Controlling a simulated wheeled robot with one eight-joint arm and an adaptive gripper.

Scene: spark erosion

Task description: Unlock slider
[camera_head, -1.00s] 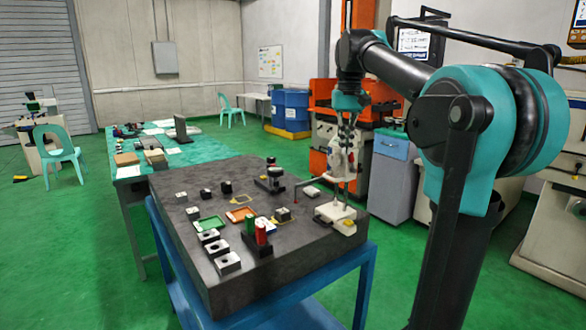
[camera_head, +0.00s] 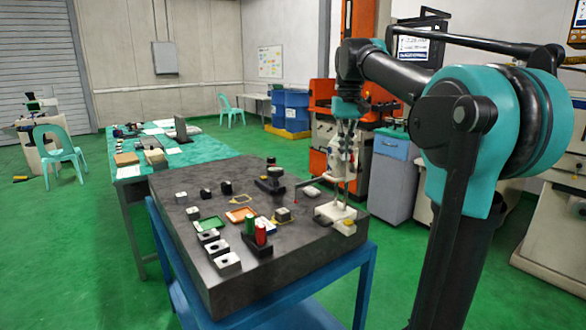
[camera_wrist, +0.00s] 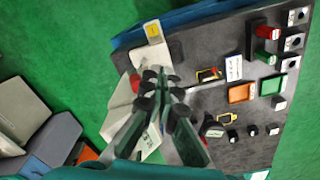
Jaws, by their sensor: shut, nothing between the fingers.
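A height gauge stands upright at the right corner of the dark stone plate, with a pale base (camera_head: 335,213) and a thin column. Its pale slider (camera_head: 337,158) sits high on the column, just below my gripper. A scribing arm with a red tip reaches left from the gauge. My gripper (camera_head: 345,126) points down at the upper part of the gauge. In the wrist view, my gripper (camera_wrist: 156,78) is shut and empty, with the gauge's base (camera_wrist: 150,57) beyond its tips. The fingers hide much of the slider, and I cannot tell whether they touch it or its lock.
The stone plate (camera_head: 215,275) carries green and red cylinders, an orange tray (camera_head: 240,215), a green tray (camera_head: 208,223) and several small blocks. A blue stand (camera_head: 290,290) bears it. A grey cabinet (camera_head: 391,170) and an orange machine stand behind the gauge.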

